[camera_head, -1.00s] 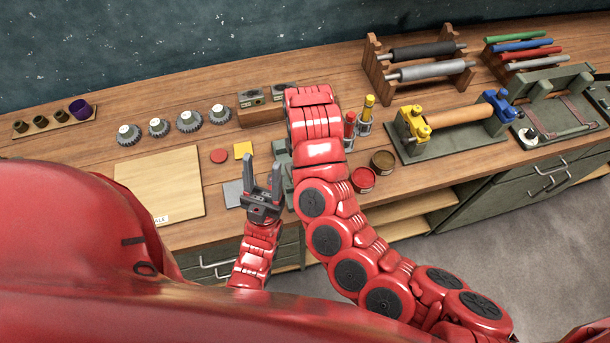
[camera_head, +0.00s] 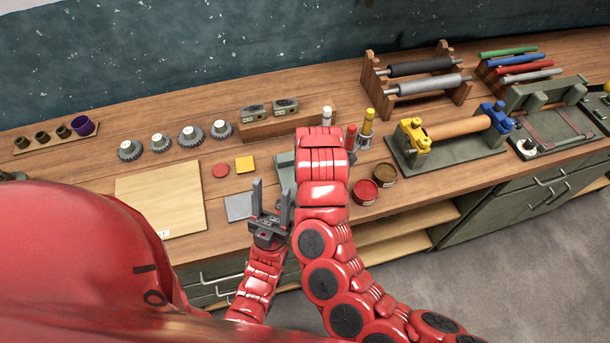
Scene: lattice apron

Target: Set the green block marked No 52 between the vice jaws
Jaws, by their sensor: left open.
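My left gripper (camera_head: 271,188) is open and empty, its two dark fingers pointing up, over the front edge of the bench. Just beyond it is a grey-green thing (camera_head: 286,170), mostly hidden by my right arm; it may be the vice, but I cannot make out jaws. My right arm covers the bench to the right of it, and its gripper does not show. I cannot make out a green block marked No 52. Two grey blocks with small markings, a left one (camera_head: 255,113) and a right one (camera_head: 286,107), sit on a wooden holder at the back.
A pale board (camera_head: 160,198) lies at the left. A grey plate (camera_head: 238,207), a yellow square (camera_head: 244,164) and a red disc (camera_head: 221,170) lie near the gripper. Several gears stand behind. Open tins (camera_head: 365,192) and a roller press (camera_head: 450,150) are at the right.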

